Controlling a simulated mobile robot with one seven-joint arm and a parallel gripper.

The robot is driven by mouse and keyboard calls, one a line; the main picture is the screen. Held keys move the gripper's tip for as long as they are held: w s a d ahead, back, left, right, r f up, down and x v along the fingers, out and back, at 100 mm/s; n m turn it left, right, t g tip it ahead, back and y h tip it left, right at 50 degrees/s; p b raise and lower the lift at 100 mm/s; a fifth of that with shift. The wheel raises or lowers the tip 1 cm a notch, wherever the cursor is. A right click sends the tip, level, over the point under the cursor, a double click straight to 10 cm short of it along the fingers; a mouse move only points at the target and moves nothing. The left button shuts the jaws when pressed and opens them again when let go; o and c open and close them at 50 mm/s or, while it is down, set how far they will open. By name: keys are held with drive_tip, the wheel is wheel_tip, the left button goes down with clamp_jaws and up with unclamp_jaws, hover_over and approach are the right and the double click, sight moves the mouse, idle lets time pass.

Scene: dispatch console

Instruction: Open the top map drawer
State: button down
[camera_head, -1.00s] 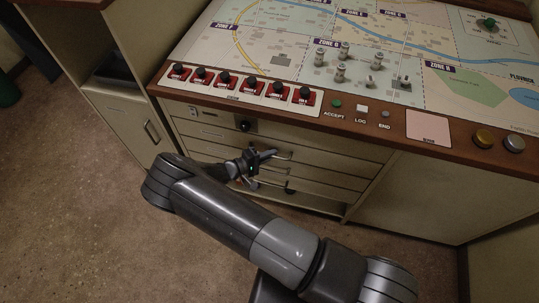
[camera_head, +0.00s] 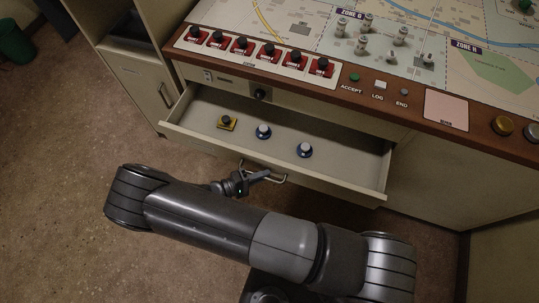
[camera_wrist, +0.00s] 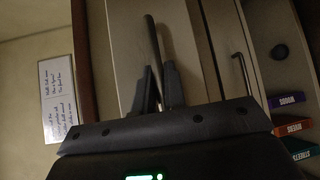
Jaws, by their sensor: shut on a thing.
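The top map drawer (camera_head: 345,183) is pulled well out of the console in the head view, and its inside is in plain sight. My gripper (camera_head: 264,175) is at the drawer's front, shut on the metal bar handle (camera_head: 280,179). In the wrist view my gripper's dark fingers (camera_wrist: 162,86) close on the handle bar (camera_wrist: 152,45), with the pale drawer front behind it. The lower drawers are hidden under the open one.
The console top (camera_head: 420,105) with red-based switches (camera_head: 268,53) and a zone map overhangs the drawer. A black knob (camera_head: 260,95) sits above the drawer. A cabinet (camera_head: 150,88) stands at left. Bare floor (camera_head: 60,190) lies at the left front.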

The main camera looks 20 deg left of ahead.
drive_tip(key=s, duration=1.5)
drive_tip(key=shift+s, duration=0.25)
drive_tip(key=c, duration=1.5)
unclamp_jaws()
drive_tip(key=v, duration=0.7)
drive_tip(key=shift+s+a, duration=0.2)
